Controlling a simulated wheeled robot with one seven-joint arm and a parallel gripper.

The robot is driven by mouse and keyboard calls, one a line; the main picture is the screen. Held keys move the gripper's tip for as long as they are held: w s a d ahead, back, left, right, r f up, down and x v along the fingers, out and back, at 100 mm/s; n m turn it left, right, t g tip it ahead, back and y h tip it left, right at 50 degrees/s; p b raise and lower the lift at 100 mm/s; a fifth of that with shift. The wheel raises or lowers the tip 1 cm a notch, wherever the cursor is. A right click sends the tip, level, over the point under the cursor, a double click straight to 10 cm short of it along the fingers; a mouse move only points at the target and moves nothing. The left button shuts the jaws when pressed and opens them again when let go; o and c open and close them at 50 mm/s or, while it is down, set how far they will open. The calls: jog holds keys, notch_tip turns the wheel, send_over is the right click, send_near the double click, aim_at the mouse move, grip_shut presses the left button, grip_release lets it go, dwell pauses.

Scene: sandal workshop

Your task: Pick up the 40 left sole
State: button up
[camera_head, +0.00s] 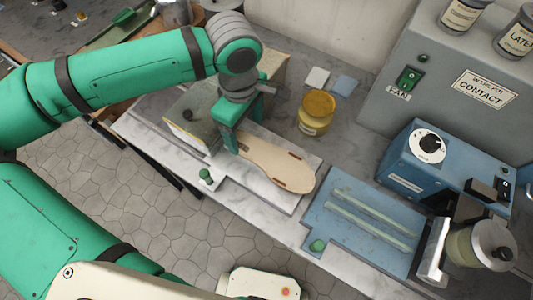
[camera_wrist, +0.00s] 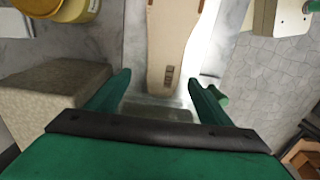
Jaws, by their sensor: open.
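A pale tan sole (camera_head: 280,166) lies flat on a light plate (camera_head: 262,190) on the marble bench. It also shows in the wrist view (camera_wrist: 171,35), with a small dark mark near its closer end that I cannot read. My gripper (camera_head: 232,143) is over the sole's upper-left end, and the arm hides part of that end in the head view. In the wrist view my gripper (camera_wrist: 158,80) is open, with one finger on each side of the sole's end. The gap between the fingers and the sole is visible. Nothing is held.
A grey block (camera_head: 190,115) stands close left of my gripper. A yellow jar (camera_head: 316,113) stands behind the sole. A green knob (camera_head: 206,176) is at the plate's front. A blue plate with strips (camera_head: 365,222) and a blue dial box (camera_head: 440,165) are to the right.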

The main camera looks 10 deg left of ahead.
aim_at(247, 144)
jog(key=f, duration=0.1)
jog(key=s+f, duration=0.1)
jog(key=f, duration=0.1)
jog(key=shift+f, duration=0.3)
jog(key=shift+w+f, duration=0.1)
jog(key=shift+f, duration=0.3)
jog(key=c, duration=1.3)
jog(key=shift+r, duration=0.15)
